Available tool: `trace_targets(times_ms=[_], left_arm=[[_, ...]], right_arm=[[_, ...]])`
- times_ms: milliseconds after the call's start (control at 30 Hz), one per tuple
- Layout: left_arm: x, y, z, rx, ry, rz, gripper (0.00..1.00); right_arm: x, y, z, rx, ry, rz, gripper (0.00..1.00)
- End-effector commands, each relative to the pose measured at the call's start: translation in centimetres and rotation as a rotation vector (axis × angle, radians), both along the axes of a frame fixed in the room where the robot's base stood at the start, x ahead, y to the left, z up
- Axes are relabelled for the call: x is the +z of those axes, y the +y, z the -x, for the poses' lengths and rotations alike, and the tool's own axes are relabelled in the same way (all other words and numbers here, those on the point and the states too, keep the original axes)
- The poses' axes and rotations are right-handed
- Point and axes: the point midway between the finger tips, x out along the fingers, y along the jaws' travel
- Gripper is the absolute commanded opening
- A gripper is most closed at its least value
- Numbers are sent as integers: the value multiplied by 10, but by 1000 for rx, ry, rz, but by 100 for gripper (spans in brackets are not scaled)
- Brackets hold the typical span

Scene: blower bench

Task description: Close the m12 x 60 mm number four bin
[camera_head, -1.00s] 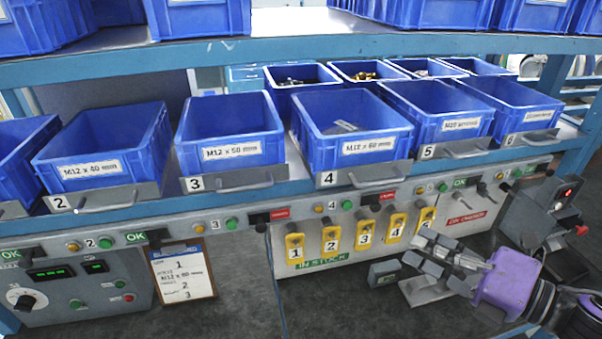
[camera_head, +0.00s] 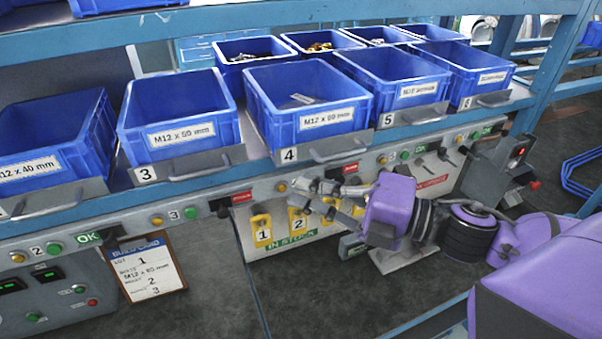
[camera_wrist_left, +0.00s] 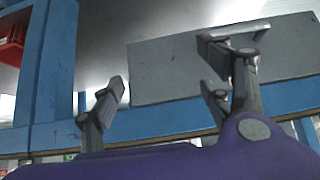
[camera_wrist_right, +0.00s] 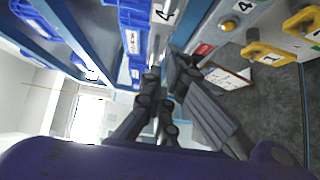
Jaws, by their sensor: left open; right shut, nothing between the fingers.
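The number four bin (camera_head: 308,118) is blue, labelled M12 x 60 mm, and holds a few grey metal parts. It sits on a grey tray with a "4" plate (camera_head: 290,154) and a bar handle (camera_head: 338,154). Its front seems to stick out slightly past its neighbours. My right gripper (camera_head: 318,194) is shut and empty, below and in front of that handle, apart from it. In the right wrist view its fingers (camera_wrist_right: 165,75) point toward the "4" plate (camera_wrist_right: 165,12). My left gripper (camera_wrist_left: 165,88) is open and empty, seen only in the left wrist view.
Bin three (camera_head: 180,128) stands to the left and bin five (camera_head: 400,85) to the right. The control rail (camera_head: 190,215) with buttons runs below the shelf. Yellow numbered tags (camera_head: 262,230) hang under my right gripper. A build card (camera_head: 145,268) hangs at lower left.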

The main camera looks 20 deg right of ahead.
Motion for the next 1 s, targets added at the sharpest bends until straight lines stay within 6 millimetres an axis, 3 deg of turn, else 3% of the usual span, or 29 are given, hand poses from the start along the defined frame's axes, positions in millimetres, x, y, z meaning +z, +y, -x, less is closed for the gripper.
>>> trace_targets(times_ms=[233, 767, 1000], left_arm=[[2, -2, -4, 4, -9, 4, 71], [-4, 4, 8, 1, 14, -6, 71], [-11, 5, 13, 0, 25, -9, 71]], right_arm=[[1, -2, -32, 0, -3, 2, 0], [0, -3, -41, -1, -1, 1, 0], [-1, -5, -72, -1, -2, 4, 0]])
